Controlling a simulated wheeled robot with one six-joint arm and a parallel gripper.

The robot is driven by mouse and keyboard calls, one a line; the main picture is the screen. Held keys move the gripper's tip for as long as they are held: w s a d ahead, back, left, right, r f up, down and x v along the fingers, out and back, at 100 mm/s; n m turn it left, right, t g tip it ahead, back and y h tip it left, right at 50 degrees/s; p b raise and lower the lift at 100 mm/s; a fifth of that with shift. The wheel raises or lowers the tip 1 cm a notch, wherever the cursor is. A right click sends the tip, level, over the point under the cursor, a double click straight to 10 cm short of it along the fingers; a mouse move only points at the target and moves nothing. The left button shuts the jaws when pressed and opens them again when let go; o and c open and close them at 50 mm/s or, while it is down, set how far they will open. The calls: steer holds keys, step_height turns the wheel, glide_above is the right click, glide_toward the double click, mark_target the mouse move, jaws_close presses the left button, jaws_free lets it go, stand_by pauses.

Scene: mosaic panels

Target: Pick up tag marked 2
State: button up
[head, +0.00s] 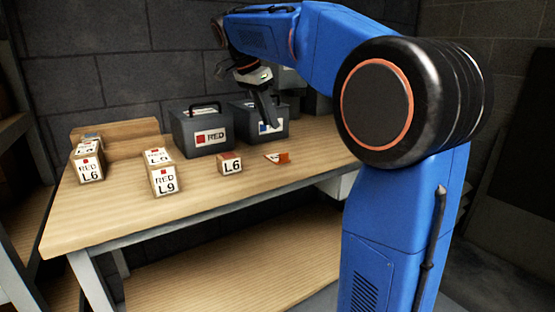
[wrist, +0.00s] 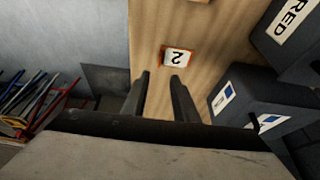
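The tag marked 2 (wrist: 177,57) is a small white plate with an orange edge. It lies on the wooden table and reads upside down in the wrist view, just beyond my fingertips. In the head view it seems to be the small orange and white piece (head: 278,157) near the table's front edge; its number is too small to read there. My gripper (wrist: 160,78) is open and empty, its two dark fingers apart. In the head view my gripper (head: 268,118) points down in front of the right grey box, and nothing shows between its fingers.
Two grey boxes stand at the back: one labelled RED (head: 195,137) and one with a blue mark (head: 245,114). A small L6 block (head: 230,164) sits left of the tag. More labelled blocks (head: 164,180) stand further left. The wooden table (head: 110,222) is clear along its front.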

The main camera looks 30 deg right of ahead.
steer(key=x, duration=1.2)
steer(key=shift+s+f, duration=0.1)
jaws_close()
